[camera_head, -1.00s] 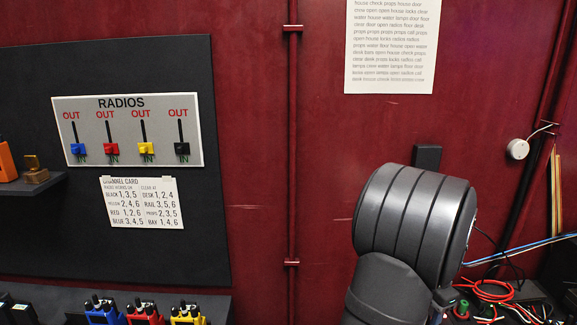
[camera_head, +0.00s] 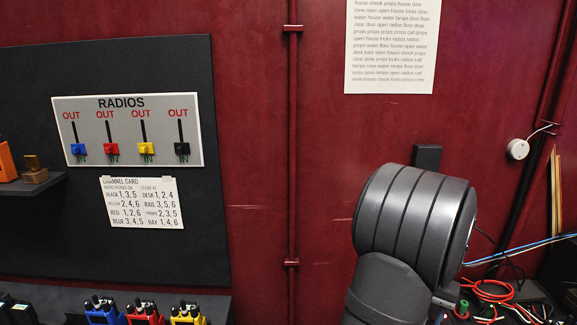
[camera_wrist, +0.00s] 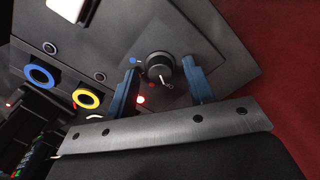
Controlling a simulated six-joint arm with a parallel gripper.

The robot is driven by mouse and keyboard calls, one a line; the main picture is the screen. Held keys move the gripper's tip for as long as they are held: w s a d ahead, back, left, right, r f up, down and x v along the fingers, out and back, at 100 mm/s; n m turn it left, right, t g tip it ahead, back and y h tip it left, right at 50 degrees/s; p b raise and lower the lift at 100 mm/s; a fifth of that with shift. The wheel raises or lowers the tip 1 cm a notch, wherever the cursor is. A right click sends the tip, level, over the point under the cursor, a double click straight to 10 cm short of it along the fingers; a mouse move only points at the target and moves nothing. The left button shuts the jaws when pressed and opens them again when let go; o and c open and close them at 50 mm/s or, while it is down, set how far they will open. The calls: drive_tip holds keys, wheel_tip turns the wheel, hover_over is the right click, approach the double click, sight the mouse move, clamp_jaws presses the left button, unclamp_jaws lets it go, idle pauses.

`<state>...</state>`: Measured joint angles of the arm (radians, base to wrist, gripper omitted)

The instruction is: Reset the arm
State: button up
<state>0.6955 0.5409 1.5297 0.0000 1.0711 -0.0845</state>
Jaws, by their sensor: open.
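My gripper (camera_wrist: 163,86) shows in the wrist view, its two blue fingers apart with nothing held between them. Beyond the fingers is a dark panel with a round black knob (camera_wrist: 160,67) that has a light pointer. The knob appears between the fingers in the picture; I cannot tell whether they touch it. A red light (camera_wrist: 140,99) glows beside the left finger. In the head view my grey arm rises at the lower right, and the gripper is not visible there.
The dark panel also carries a blue ring (camera_wrist: 41,75) and a yellow ring (camera_wrist: 86,98). In the head view, a RADIOS board (camera_head: 127,130) with coloured sliders and a channel card (camera_head: 141,203) hang at left. Red and other loose wires (camera_head: 488,291) lie right of my arm.

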drive_tip(key=shift+n, duration=1.4)
